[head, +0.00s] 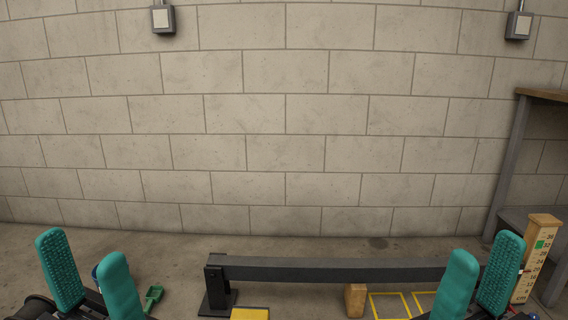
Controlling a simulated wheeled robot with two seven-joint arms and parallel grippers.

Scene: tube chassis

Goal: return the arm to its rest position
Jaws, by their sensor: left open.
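My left gripper (92,281) is at the lower left, with its two teal fingers pointing up and spread apart. No object shows between them. My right gripper (482,280) is at the lower right, also with teal fingers pointing up. The lower parts of both arms are cut off by the bottom edge of the view.
A dark beam (330,269) runs across the floor between the grippers, with a black stand (216,290) and a wooden block (355,300). A yellow block (250,314), green scoop-like item (153,297), yellow floor outlines and a wooden scale post (540,248) lie near. A block wall stands behind.

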